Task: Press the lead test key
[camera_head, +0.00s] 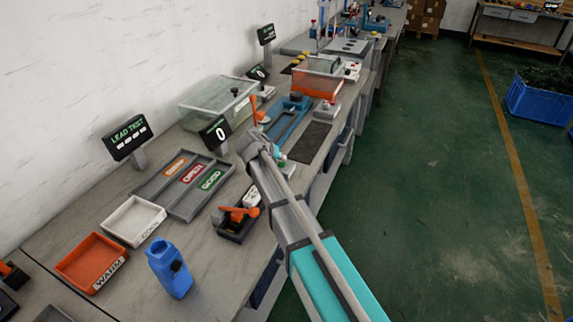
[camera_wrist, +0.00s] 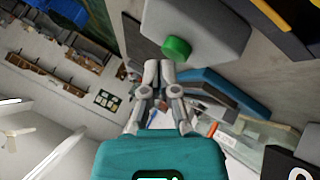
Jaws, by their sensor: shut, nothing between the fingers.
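A green round button (camera_wrist: 177,48) on a grey box (camera_wrist: 205,22) shows in the wrist view, just beyond my fingertips. No label on it can be read, so I cannot tell for certain that it is the lead test key. My gripper (camera_wrist: 158,64) is shut and empty, with a small gap in the picture between its tips and the button. In the head view my gripper (camera_head: 250,146) is over the bench, and a small green spot (camera_head: 283,156) shows beside my arm. The LEAD TEST display (camera_head: 127,136) stands at the back left.
A blue fixture (camera_head: 287,118) and a dark mat (camera_head: 310,142) lie behind my gripper. A grey tray (camera_head: 176,208) with orange, red and green labels is to the left. A 0 display (camera_head: 215,132), a clear bin (camera_head: 215,103) and a blue bottle (camera_head: 169,268) stand on the bench.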

